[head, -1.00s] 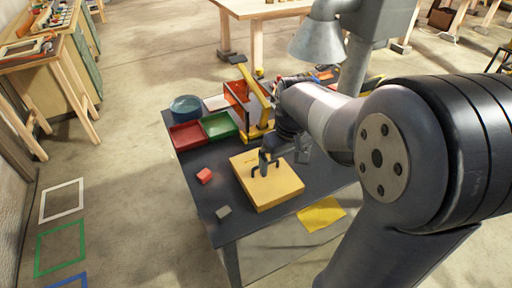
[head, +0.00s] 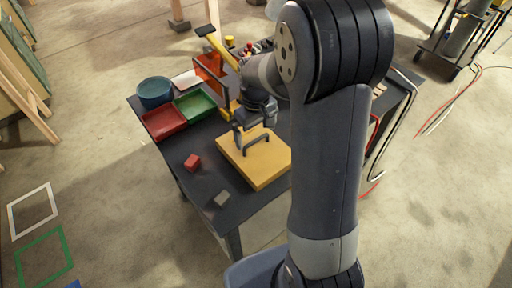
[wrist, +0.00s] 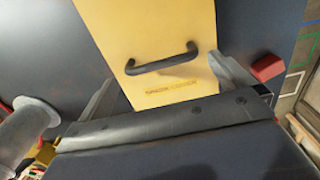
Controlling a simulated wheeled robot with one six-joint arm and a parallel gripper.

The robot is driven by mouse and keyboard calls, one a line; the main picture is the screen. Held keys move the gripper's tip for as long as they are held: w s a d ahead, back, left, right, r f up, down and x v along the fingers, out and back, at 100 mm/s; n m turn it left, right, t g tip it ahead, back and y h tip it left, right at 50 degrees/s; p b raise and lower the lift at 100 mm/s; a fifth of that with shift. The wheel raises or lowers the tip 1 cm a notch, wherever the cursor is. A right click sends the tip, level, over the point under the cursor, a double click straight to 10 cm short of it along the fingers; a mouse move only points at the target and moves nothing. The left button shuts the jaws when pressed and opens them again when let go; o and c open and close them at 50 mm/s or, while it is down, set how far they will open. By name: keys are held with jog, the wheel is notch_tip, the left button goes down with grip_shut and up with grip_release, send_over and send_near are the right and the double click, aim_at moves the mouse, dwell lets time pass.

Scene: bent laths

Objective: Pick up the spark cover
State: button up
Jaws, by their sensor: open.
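The spark cover is a yellow box-like cover (head: 262,170) lying on the dark table, with a black bar handle on its top. In the wrist view the cover (wrist: 150,25) shows its black handle (wrist: 163,60) and small lettering, too blurred to read fully. My gripper (head: 254,133) is over the cover by the handle in the head view. In the wrist view my gripper (wrist: 161,72) is open, one finger to each side of the handle, with nothing held. I cannot tell the exact height of the fingers above the cover.
A red block (head: 192,162) and a grey block (head: 221,199) lie left of the cover on the table (head: 190,185). A red tray (head: 164,122), a green tray (head: 196,104) and a blue round bin (head: 155,92) stand behind. An orange panel (head: 209,72) stands near my arm.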

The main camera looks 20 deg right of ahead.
aim_at(256, 140)
jog(key=shift+s+f, duration=0.15)
jog(key=shift+f, duration=1.7)
jog(key=shift+c, duration=0.6)
jog(key=c, duration=0.9)
